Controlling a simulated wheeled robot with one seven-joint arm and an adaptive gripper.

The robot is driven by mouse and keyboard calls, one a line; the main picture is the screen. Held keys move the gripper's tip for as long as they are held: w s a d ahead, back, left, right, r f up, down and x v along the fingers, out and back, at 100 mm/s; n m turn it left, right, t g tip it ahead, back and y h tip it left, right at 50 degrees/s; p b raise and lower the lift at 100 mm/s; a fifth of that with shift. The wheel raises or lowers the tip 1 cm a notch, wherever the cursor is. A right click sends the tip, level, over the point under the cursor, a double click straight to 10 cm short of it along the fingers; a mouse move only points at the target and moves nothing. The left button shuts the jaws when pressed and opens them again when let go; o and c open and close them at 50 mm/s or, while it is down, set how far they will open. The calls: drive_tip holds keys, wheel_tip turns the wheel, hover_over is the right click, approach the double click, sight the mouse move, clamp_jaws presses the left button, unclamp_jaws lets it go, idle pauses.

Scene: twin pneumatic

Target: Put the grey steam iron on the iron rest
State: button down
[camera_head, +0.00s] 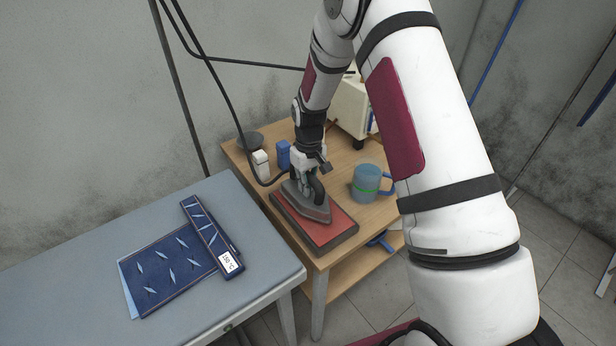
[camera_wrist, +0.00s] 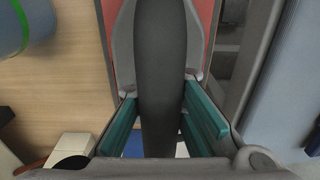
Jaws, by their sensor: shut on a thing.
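The grey steam iron (camera_head: 309,205) sits over the red-topped iron rest (camera_head: 336,231) on the small wooden table. Its sole appears to lie on the red pad; any small gap cannot be told. My gripper (camera_head: 313,172) comes from above and is shut on the iron's dark handle. In the wrist view the handle (camera_wrist: 161,70) runs between my gripper's teal finger pads (camera_wrist: 163,127). Red strips of the rest (camera_wrist: 206,30) show beside the iron. The iron's rear part is partly hidden by my gripper.
A blue-grey mug (camera_head: 367,183) with a green band stands right of the rest. White (camera_head: 261,165) and blue (camera_head: 283,154) containers stand behind left. A grey ironing board (camera_head: 265,262) with folded blue cloth (camera_head: 170,268) is at left. A dark cable loops beside the iron.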

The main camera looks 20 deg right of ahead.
drive_tip(key=shift+w+f, duration=0.1)
drive_tip(key=shift+f, duration=0.1)
drive_tip(key=shift+f, duration=0.15)
drive_tip(key=c, duration=1.7)
unclamp_jaws()
drive_tip(key=shift+f, duration=0.1)
drive_tip(key=shift+o, duration=0.2)
